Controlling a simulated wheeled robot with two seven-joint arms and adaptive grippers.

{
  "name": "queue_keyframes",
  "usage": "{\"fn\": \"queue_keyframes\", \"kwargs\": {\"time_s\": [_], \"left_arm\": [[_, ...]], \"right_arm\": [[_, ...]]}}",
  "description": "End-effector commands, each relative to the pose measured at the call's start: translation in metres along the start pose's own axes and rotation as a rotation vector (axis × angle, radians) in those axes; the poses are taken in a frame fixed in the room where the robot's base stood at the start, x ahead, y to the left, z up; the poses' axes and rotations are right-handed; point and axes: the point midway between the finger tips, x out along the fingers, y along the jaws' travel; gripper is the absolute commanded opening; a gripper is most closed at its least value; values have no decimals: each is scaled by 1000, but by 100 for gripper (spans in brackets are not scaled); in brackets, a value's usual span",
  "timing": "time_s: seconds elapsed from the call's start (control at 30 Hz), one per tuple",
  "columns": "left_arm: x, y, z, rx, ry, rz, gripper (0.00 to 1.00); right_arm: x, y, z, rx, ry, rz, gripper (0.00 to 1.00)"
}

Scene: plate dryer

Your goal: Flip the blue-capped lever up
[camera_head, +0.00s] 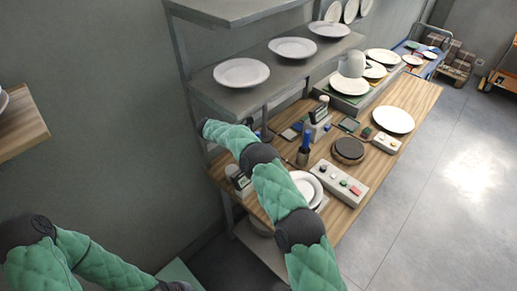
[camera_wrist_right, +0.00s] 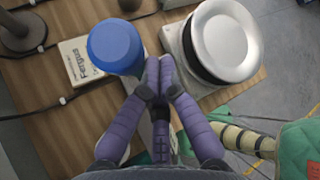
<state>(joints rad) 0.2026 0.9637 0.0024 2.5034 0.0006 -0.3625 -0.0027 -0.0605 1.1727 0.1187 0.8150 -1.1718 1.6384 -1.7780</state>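In the right wrist view, the lever's round blue cap (camera_wrist_right: 115,46) is seen from above, close to the camera. The purple fingers of my right gripper (camera_wrist_right: 158,66) are together at the tips, with nothing visible between them. They are just right of the cap; I cannot tell whether they touch it. The cap hides the lever's shaft, so its tilt is unclear. In the head view an upright blue-handled piece (camera_head: 303,154) stands on the table; I cannot tell whether it is the same lever. My right gripper is hidden there by my arm. My left gripper is out of view.
A white plate (camera_wrist_right: 226,40) is right of the fingers, and a labelled box (camera_wrist_right: 78,62) is left of the cap. On the wooden table (camera_head: 420,93) are a button panel (camera_head: 339,184) and a dark round disc (camera_head: 348,150). A plate shelf (camera_head: 278,72) overhangs the back.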

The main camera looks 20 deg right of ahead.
Motion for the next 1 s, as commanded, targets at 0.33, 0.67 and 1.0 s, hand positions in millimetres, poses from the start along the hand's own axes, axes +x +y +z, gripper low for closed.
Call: {"fn": "queue_keyframes", "kwargs": {"time_s": [0.33,0.67,1.0], "left_arm": [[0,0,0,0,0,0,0],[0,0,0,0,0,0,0],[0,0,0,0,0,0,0]], "right_arm": [[-20,2,6,10,-16,23,0],[-80,-1,2,8,-8,13,0],[-117,-5,0,5,-2,5,0]]}}
